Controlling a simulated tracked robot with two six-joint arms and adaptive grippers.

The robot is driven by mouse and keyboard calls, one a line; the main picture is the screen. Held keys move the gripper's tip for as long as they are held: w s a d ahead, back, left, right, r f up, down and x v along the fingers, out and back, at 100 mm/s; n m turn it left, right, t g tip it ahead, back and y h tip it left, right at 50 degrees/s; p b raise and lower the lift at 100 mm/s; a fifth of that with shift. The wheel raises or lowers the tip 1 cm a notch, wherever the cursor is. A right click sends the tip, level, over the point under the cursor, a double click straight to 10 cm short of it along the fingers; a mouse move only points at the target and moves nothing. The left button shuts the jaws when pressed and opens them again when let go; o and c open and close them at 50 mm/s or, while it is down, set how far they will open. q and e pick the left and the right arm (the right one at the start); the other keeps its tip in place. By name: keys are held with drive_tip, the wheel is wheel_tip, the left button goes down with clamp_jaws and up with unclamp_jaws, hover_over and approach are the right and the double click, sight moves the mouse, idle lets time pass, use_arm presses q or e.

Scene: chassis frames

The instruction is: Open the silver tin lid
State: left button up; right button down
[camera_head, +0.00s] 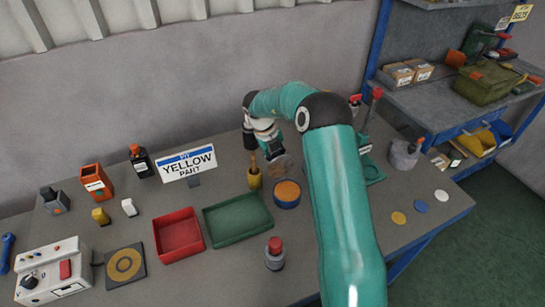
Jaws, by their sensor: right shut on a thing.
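My right gripper (268,150) reaches over the back middle of the table. It is shut on a grey, round, lid-like piece (281,167), which looks like the silver lid. The piece is held tilted, just above and behind a round tin (287,201). The tin has a blue-grey side and an orange inside that shows from above, so its top is uncovered. My right arm covers the area to the right of the tin. My left gripper is not in view.
A yellow pot (254,183) stands close left of the tin. A green tray (237,232) and a red tray (179,251) lie to the left. A red-capped bottle (275,256) stands in front. Coloured discs (398,218) lie at right. A "YELLOW PART" sign (188,162) stands behind.

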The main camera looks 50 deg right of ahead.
drive_tip(key=shift+f, duration=0.15)
drive_tip(key=c, duration=0.9)
unclamp_jaws()
drive_tip(key=shift+d, duration=0.1)
drive_tip(key=shift+o, duration=0.2)
drive_tip(key=v, duration=1.2)
drive_tip(key=shift+w+f, duration=0.1)
